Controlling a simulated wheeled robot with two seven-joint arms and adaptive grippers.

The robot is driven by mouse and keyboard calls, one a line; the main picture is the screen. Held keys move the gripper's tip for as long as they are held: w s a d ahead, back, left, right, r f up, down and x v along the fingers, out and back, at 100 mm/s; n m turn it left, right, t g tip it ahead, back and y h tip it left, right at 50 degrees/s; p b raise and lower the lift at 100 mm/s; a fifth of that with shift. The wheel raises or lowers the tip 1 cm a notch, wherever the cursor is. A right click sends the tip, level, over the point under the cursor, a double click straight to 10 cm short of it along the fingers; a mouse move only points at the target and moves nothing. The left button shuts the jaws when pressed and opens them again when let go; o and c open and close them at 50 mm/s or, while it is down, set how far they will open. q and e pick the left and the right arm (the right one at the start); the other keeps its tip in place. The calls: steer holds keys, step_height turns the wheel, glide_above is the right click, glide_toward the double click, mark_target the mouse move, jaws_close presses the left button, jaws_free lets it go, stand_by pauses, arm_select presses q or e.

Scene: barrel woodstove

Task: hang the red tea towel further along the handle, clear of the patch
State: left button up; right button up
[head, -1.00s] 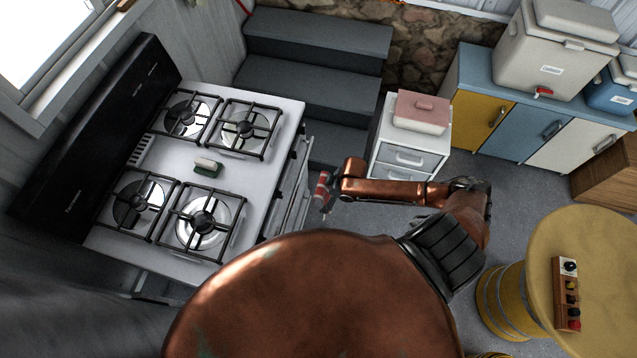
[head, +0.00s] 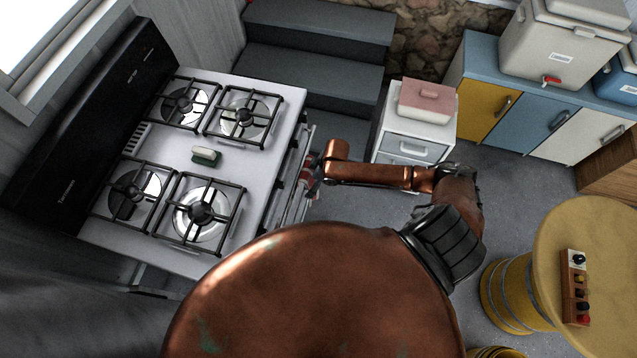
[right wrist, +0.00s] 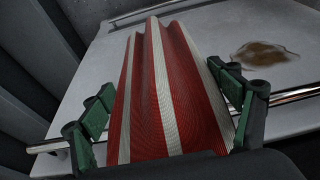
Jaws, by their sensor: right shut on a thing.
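The red tea towel (right wrist: 160,95) with white stripes shows folded lengthwise in the right wrist view. My right gripper (right wrist: 170,110) is shut on it, a green-and-black finger on either side. The shiny handle (right wrist: 295,97) comes out on both sides of the gripper; whether the towel is draped over it is hidden. The brown patch (right wrist: 264,53) is on the pale oven door (right wrist: 203,32), right of the towel and apart from it. In the head view my right gripper (head: 312,178) is at the stove's front, with a little red of the towel showing. My left gripper is not in view.
The stove top (head: 190,170) has several burners and a green-and-white sponge (head: 206,156). Grey steps (head: 315,70) stand behind. A yellow barrel table (head: 590,240) is at right.

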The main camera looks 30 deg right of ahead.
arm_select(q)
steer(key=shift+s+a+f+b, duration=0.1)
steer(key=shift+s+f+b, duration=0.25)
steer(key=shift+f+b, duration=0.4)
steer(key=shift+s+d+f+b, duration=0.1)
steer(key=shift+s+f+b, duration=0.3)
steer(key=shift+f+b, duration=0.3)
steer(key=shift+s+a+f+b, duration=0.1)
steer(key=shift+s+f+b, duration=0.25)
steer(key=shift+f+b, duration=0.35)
arm_select(e)
step_height(320, 180, down, 5)
steer(key=w+a, duration=0.2)
steer(key=shift+w+a, duration=0.25)
steer(key=shift+w, duration=0.15)
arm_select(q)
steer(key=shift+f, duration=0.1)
arm_select(e)
steer(key=o, duration=1.2)
